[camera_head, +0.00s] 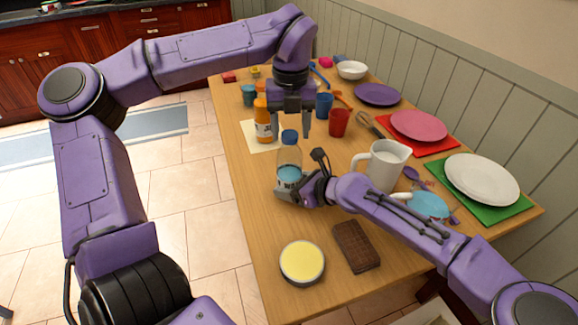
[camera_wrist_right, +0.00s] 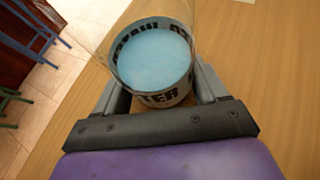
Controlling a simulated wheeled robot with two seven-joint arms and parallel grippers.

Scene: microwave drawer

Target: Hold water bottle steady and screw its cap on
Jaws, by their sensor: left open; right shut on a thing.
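The water bottle (camera_head: 289,160) is clear, with a blue liquid and a printed label, and stands upright on the table. My right gripper (camera_head: 287,189) is shut on its lower part; the right wrist view shows the bottle (camera_wrist_right: 152,62) between the two fingers (camera_wrist_right: 160,98). The blue cap (camera_head: 289,136) is at the top of the bottle; I cannot tell how tightly it sits. My left gripper (camera_head: 290,124) points down just above the cap, open, with a finger on each side and nothing held.
An orange bottle (camera_head: 263,126) stands just behind and left of the water bottle. A white pitcher (camera_head: 383,165) stands to the right, near my right arm. A red cup (camera_head: 339,122) and blue cup (camera_head: 324,105) are behind. A yellow-topped tin (camera_head: 302,262) and brown block (camera_head: 356,246) lie in front.

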